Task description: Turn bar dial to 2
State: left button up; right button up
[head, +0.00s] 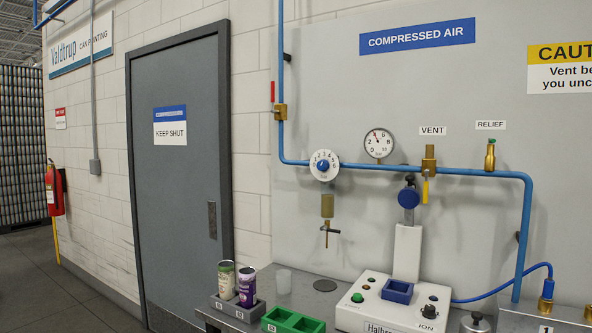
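A round pressure gauge (387,150) with a thin needle stands above the pipe to the right of the dial. Its needle points to the upper left. Neither of my grippers shows in the head view.
A brass fitting (327,205) hangs below the dial. A yellow-handled vent valve (425,188) and a relief valve (490,160) are to the right. A white press machine (385,312), a green tray (290,320) and two cans (247,287) stand on the bench below.

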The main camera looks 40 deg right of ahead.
aim_at(323, 165)
jog(key=i+z, duration=0.2)
jog(key=i, duration=0.2)
jog(key=i+j+z, duration=0.15)
jog(key=i, duration=0.25)
jog(key=i+j+z, duration=0.2)
jog(key=i, duration=0.2)
